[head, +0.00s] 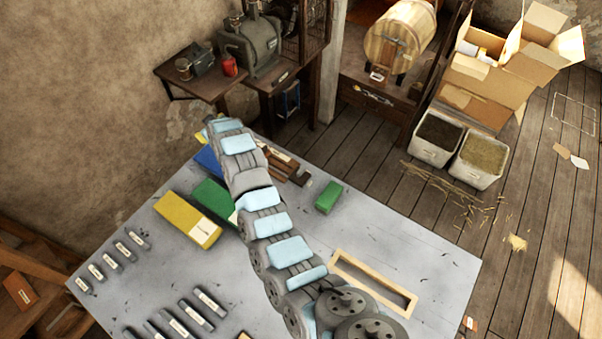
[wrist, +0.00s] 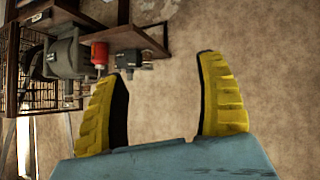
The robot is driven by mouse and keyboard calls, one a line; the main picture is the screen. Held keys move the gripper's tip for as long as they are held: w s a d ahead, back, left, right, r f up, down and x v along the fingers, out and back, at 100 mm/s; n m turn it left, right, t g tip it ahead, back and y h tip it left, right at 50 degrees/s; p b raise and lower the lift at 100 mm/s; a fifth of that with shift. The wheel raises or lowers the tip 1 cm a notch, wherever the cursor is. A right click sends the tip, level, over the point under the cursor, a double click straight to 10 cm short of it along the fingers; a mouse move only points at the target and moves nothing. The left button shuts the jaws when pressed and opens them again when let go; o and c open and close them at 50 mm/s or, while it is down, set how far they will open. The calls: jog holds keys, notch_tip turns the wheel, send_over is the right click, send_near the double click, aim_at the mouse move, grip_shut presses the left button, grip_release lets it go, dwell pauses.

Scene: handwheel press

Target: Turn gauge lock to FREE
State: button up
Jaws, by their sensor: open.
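My gripper (wrist: 158,66) shows in the wrist view with its two yellow ribbed fingers wide apart and nothing between them. In the head view my arm reaches over the grey table toward the back wall, and the gripper is mostly hidden at its far end. I cannot make out a gauge lock or a FREE mark in either view.
A red can (head: 229,66) and a small dark device (head: 195,62) sit on the wall shelf (head: 203,84). Yellow (head: 187,220) and green (head: 328,197) blocks, several labelled bars and a wooden frame (head: 374,283) lie on the grey table (head: 400,240). Bins and cartons stand at right.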

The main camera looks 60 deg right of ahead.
jog(key=s+d+n+g+y+b, duration=0.1)
jog(key=s+d+g+y+b, duration=0.35)
jog(key=s, duration=0.75)
jog(key=r+g, duration=0.1)
jog(key=g, duration=0.4)
send_over(301, 170)
jog(key=shift+t+y, duration=0.25)
jog(key=shift+y, duration=0.1)
notch_tip(301, 170, down, 17)
jog(key=shift+d+r, duration=0.1)
jog(key=shift+r, duration=0.1)
jog(key=c, duration=1.2)
